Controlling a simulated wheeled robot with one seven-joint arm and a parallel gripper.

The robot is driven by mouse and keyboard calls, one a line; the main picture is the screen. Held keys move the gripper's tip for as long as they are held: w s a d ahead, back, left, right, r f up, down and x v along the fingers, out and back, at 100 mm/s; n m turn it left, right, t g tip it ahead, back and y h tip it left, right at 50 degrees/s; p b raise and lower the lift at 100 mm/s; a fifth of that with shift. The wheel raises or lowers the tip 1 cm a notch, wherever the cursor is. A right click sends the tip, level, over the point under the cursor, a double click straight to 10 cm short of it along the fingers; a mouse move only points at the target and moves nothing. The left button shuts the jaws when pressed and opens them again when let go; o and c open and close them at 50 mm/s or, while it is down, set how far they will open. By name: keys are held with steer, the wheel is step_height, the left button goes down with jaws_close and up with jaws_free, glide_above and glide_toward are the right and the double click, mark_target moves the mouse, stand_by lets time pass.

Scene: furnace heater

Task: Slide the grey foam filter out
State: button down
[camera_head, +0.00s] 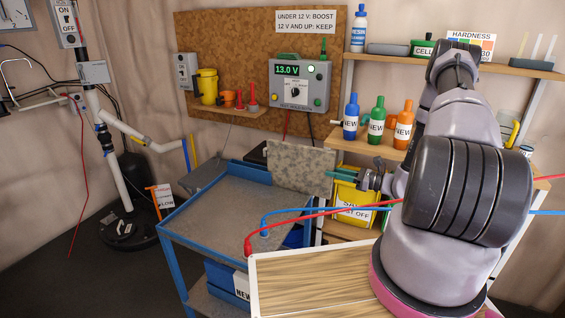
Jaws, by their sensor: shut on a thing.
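The grey foam filter (300,167) is a flat, speckled grey-beige panel. It stands nearly upright above the back right of the blue cart. My gripper (340,175) is at the panel's right edge, shut on it. The fingertips are small, and the exact grip is hard to make out. I cannot tell whether the panel's lower edge touches the cart. No slot or housing around the panel shows. My arm covers much of the right side.
The blue cart (215,197) has a mostly bare grey top. A wood-grained, white-edged panel (305,277) lies in front. Red (300,222) and blue (300,211) cables cross between them. A yellow bin (352,200) stands behind my gripper. Shelves with bottles (377,120) are at the right.

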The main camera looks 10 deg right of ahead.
steer(key=shift+v, duration=2.25)
steer(key=shift+s+r, duration=0.1)
